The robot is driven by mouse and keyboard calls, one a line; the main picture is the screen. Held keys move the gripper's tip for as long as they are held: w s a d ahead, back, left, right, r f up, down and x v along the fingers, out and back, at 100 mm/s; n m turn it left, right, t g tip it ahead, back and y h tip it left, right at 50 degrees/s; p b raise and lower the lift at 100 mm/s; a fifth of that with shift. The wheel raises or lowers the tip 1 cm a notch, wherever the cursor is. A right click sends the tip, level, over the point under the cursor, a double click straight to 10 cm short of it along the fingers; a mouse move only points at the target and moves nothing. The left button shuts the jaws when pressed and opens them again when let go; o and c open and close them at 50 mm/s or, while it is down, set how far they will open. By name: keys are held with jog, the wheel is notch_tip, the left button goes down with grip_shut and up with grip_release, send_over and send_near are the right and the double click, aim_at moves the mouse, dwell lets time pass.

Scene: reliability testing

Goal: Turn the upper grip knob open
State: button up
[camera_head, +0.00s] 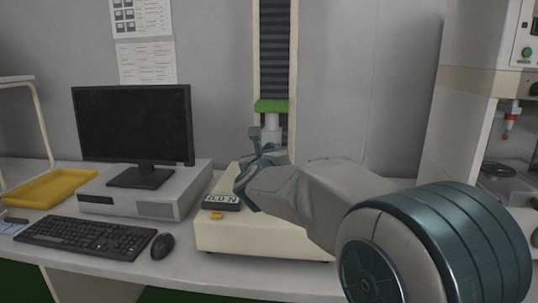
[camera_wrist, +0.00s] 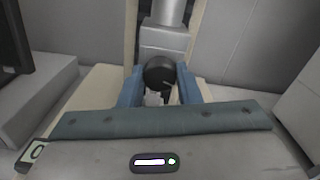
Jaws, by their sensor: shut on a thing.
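The upper grip knob (camera_wrist: 160,74) is black and round, and sits below a grey grip block (camera_wrist: 165,38) in the wrist view. My gripper (camera_wrist: 161,88) has its two blue fingers on either side of the knob, shut on it. In the head view my gripper (camera_head: 258,145) is at the column of the test machine, below the green crosshead (camera_head: 271,106) and the grey cylinder (camera_head: 271,127). The knob is hidden there behind my gripper. What lies under the knob is mostly hidden in both views.
The cream machine base (camera_head: 250,240) carries a small display (camera_head: 221,202) reading about 0.0 N. Left are a monitor (camera_head: 133,122), keyboard (camera_head: 88,236), mouse (camera_head: 162,246) and yellow tray (camera_head: 45,188). Another machine (camera_head: 490,90) stands at the right. The wall is close behind.

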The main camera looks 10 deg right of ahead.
jog(key=shift+n+p, duration=2.3)
jog(key=shift+n, duration=8.5)
jog(key=o, duration=1)
jog(key=v, duration=1.4)
jog(key=shift+r+p, duration=0.1)
jog(key=shift+p, duration=0.25)
